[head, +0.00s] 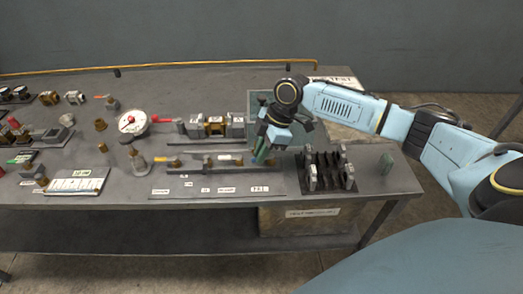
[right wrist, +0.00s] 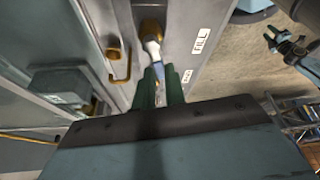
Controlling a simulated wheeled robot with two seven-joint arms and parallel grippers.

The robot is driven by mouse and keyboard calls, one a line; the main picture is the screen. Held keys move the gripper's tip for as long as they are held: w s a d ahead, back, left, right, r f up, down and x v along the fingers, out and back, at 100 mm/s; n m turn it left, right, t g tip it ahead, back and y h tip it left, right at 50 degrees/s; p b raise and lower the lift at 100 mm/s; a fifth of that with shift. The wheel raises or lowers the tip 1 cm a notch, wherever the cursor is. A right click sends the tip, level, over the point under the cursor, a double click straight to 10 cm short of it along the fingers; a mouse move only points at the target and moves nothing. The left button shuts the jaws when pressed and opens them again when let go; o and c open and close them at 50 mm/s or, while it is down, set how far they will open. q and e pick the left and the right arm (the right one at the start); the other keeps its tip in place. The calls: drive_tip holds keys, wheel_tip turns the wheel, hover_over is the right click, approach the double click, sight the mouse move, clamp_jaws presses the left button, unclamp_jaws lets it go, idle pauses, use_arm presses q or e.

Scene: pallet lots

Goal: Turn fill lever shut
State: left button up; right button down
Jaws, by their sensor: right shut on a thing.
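My right gripper (head: 262,155) is low at the front part of the bench, at the right end of a row of small valves. In the right wrist view its green fingertips (right wrist: 158,82) are closed around the end of a lever with a white and blue handle (right wrist: 153,50) and a brass part at its far end. A label reading FILL (right wrist: 201,41) lies beside this lever. In the head view the gripper hides most of its grip. At the right edge of the wrist view, what looks like my left gripper (right wrist: 284,45) hangs away from the bench; its jaws are too small to judge.
A dark rack with grey upright parts (head: 328,171) stands just right of the gripper. A block with brass and steel parts (head: 215,126) lies behind the valve row. A white dial gauge (head: 132,122) stands farther left. The bench front edge is close.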

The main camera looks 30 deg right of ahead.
drive_tip(key=shift+w+r+m+t+p, duration=0.2)
drive_tip(key=shift+m+t+p, duration=0.2)
drive_tip(key=shift+m+p, duration=1.15)
drive_tip(key=shift+w+d+f+p, duration=0.1)
drive_tip(key=shift+w+d+p, duration=0.1)
drive_tip(key=shift+p, duration=0.8)
drive_tip(key=shift+t, duration=0.3)
drive_tip(key=c, duration=1.5)
unclamp_jaws()
drive_tip(key=shift+o, duration=0.2)
